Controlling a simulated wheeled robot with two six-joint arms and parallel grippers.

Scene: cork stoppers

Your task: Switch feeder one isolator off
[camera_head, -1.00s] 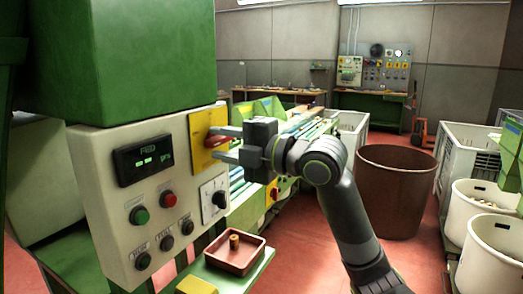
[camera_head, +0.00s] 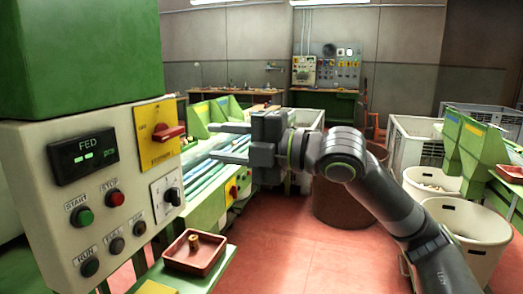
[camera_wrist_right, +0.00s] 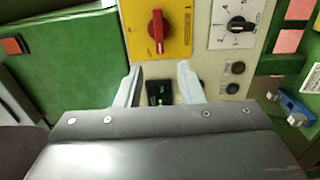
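The isolator is a red rotary handle (camera_head: 168,132) on a yellow plate (camera_head: 150,152) at the right side of the cream control panel (camera_head: 30,165). The handle lies roughly level across the plate in the head view. In the right wrist view the red handle (camera_wrist_right: 157,30) stands upright in the picture on the yellow plate (camera_wrist_right: 180,48), beyond the fingertips. My right gripper (camera_head: 212,141) is open and empty, its two fingers apart and pointing toward the panel. It is clear of the handle, to its right. My left gripper is not in view.
Below the plate is a black selector dial (camera_head: 172,196). The panel also has a display (camera_head: 82,155) and several buttons. A red tray (camera_head: 195,262) with a cork stands below. Green machinery, a brown bin (camera_head: 340,210) and white tubs (camera_head: 470,232) stand to the right.

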